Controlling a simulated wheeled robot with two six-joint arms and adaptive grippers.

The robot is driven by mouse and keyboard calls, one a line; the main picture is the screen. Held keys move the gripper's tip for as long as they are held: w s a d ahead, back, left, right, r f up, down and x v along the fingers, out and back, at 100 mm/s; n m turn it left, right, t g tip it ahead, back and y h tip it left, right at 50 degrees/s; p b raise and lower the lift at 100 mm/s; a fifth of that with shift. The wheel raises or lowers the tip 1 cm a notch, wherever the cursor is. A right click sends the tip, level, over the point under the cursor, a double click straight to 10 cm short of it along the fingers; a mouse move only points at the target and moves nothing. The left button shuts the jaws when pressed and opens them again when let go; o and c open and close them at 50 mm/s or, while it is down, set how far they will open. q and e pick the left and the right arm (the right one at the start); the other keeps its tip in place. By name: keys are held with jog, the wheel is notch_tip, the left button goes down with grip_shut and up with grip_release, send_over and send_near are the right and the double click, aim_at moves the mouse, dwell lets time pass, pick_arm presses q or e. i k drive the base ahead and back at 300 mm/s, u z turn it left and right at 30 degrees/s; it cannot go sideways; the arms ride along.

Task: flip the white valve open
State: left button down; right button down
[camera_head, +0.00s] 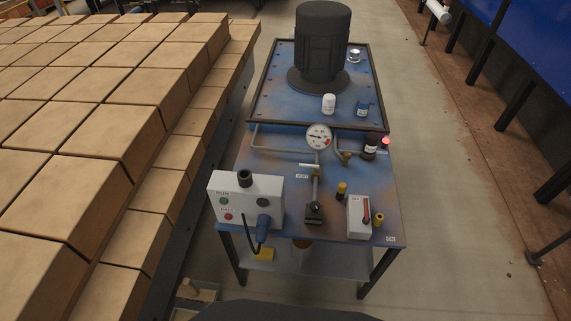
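A small white bar-shaped handle (309,166) sits on the pipework below the round pressure gauge (319,137), on the blue, rust-stained table (270,163). It looks like the white valve and lies crosswise in the picture. It is too small to tell its exact setting. A white box with a red lever (366,211) stands at the table's front right. Neither of my grippers is in view.
A grey control box (246,199) with buttons and a blue plug stands at the front left. A black motor (322,45) stands on the raised rear tank, with small bottles (329,103) before it. Stacked bricks (110,94) fill the left; floor (458,200) is clear to the right.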

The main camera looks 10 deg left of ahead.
aim_at(316, 168)
jog(key=u, duration=3.55)
jog(key=k, duration=1.15)
jog(key=z, duration=1.7)
